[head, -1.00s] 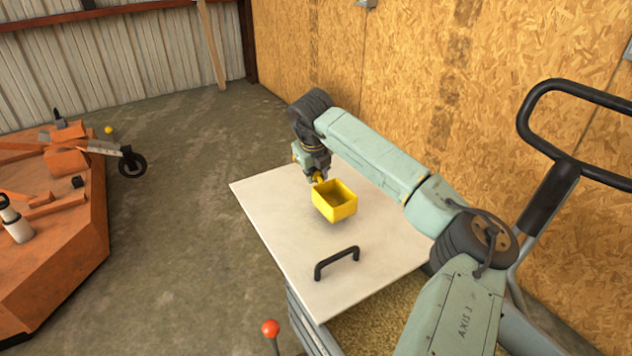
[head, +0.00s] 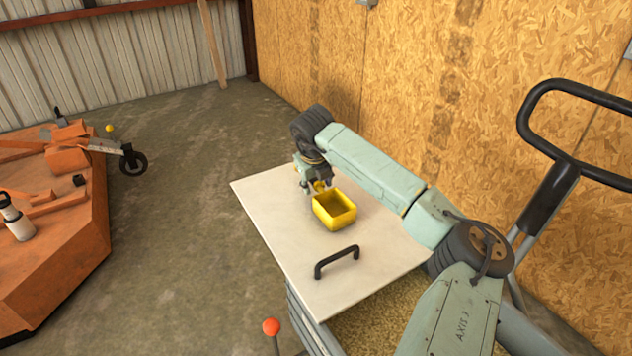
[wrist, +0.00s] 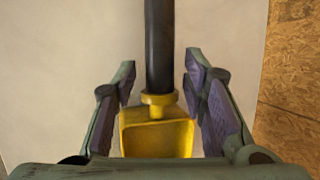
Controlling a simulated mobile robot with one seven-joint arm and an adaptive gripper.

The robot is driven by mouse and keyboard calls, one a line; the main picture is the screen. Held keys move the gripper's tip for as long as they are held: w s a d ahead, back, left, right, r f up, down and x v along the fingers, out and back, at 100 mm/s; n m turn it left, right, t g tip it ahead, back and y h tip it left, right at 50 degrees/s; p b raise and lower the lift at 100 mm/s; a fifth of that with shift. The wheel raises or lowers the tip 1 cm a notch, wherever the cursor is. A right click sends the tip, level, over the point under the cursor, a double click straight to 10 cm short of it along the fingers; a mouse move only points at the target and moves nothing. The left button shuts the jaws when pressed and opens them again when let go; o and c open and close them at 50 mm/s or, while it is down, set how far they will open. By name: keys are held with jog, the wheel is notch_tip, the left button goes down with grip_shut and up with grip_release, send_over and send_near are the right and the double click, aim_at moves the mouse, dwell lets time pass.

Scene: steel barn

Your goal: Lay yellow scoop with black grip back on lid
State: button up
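The yellow scoop (head: 335,212) sits on the pale lid (head: 270,205), its open side up, behind the lid's black handle (head: 337,261). In the wrist view the scoop's yellow bowl (wrist: 158,138) and collar lie between my fingers, and its black grip (wrist: 159,45) runs away from the collar over the lid. My gripper (head: 317,189) is low over the lid at the scoop's collar end. In the wrist view my gripper (wrist: 161,82) is open, with a gap on both sides of the grip and collar. The grip is hidden behind my gripper in the head view.
The lid covers most of a bin; grain (head: 385,318) shows at its near right. A wood-panel wall (head: 440,120) stands close on the right. An orange machine (head: 60,235) stands at the left, with clear floor between. A red-knobbed lever (head: 271,326) rises near the bin's front.

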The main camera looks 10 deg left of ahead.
jog(key=shift+r, duration=0.1)
jog(key=b+v, duration=0.1)
jog(key=v, duration=1.1)
jog(key=shift+b, duration=0.3)
jog(key=shift+c, duration=0.4)
